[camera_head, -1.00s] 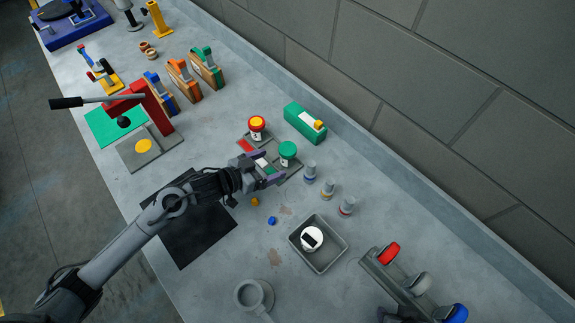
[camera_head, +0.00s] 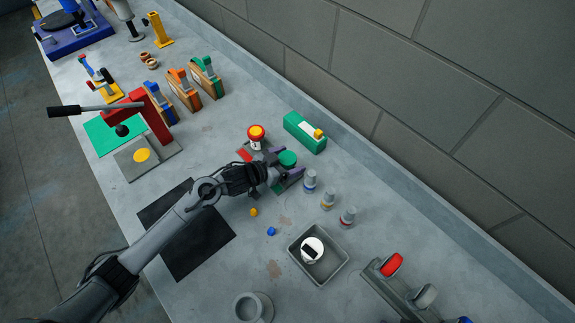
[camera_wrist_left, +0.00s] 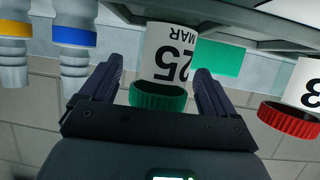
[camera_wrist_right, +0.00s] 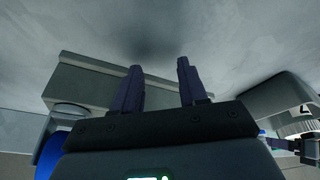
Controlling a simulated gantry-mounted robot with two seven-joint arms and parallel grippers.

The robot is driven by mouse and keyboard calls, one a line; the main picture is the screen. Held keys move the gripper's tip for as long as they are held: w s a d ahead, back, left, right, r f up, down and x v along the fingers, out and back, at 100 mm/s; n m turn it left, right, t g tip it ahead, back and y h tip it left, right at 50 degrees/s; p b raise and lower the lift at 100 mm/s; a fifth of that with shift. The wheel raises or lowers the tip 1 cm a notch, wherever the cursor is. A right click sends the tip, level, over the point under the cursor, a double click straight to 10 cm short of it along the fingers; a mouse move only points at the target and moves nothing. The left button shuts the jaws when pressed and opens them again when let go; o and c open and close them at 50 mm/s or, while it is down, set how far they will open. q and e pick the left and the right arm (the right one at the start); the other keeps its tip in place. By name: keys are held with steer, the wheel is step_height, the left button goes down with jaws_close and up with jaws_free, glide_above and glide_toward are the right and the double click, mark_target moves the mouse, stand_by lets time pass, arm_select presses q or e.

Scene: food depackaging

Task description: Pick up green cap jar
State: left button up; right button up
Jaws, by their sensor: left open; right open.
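The green cap jar (camera_head: 288,158) stands on the table in the head view. In the left wrist view its green cap (camera_wrist_left: 158,97) and white body, marked "25 MAR", appear upside down between the two fingers. My left gripper (camera_head: 285,176) is open, with one finger on each side of the jar; I cannot tell whether they touch it. The left gripper (camera_wrist_left: 160,90) fills the lower part of its wrist view. My right gripper (camera_wrist_right: 158,82) is open and empty over the grey table in its wrist view.
A green box (camera_head: 305,132) lies behind. Several grey bottles (camera_head: 328,199) stand to the right. A grey bin (camera_head: 318,277) holds a white jar (camera_head: 312,249). A black mat (camera_head: 185,240) lies under my left arm.

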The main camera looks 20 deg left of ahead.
arm_select(q)
steer(key=shift+x, duration=0.85)
steer(key=shift+s+f, duration=0.1)
steer(key=c, duration=1.1)
